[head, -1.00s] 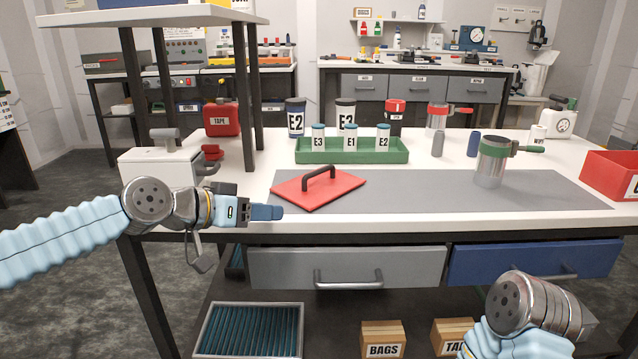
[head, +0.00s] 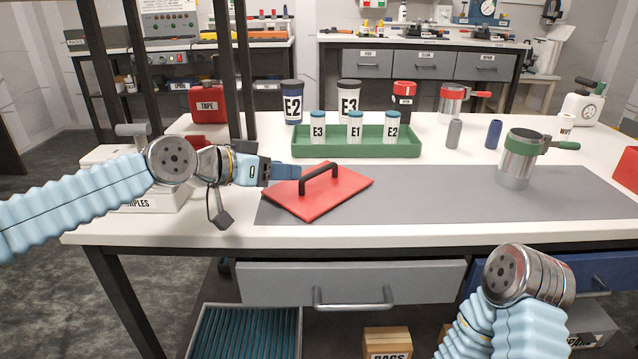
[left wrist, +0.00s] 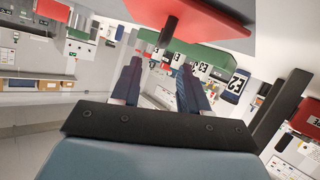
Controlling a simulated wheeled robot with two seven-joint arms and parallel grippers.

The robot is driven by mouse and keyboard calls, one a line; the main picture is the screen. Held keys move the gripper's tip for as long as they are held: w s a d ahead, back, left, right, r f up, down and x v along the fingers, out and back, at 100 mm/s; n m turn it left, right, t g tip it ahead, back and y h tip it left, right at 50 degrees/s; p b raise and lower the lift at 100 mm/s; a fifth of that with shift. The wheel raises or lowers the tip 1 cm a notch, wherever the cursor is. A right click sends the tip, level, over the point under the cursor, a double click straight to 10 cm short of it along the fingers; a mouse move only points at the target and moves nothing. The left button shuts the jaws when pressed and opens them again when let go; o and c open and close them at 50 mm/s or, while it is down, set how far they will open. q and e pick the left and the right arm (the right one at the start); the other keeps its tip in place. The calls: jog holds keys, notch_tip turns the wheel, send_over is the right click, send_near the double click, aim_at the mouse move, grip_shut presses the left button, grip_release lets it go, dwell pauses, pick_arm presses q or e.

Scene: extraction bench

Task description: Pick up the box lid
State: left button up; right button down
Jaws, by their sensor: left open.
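The box lid (head: 338,194) is a flat red plate with a black arched handle (head: 319,174). It lies on the left part of the grey mat. My left gripper (head: 288,172) points right, beside the handle's left end and in front of the lid's far left edge in the picture. In the left wrist view the two fingers of my left gripper (left wrist: 158,70) are apart with nothing between them. The red lid (left wrist: 215,16) shows upside down at the top there, its dark handle (left wrist: 170,30) just beyond the fingertips. My right gripper is out of view; only its arm shows.
A green tray (head: 358,151) with several labelled containers stands behind the lid. A metal cup (head: 516,160) stands on the right of the grey mat (head: 430,200). A red box (head: 628,168) is at the right edge. A dark shelf post (head: 242,75) rises behind my left arm.

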aim_at(319, 180)
pick_arm(q)
jog(key=p+x, duration=0.1)
jog(key=x, duration=0.8)
grip_shut()
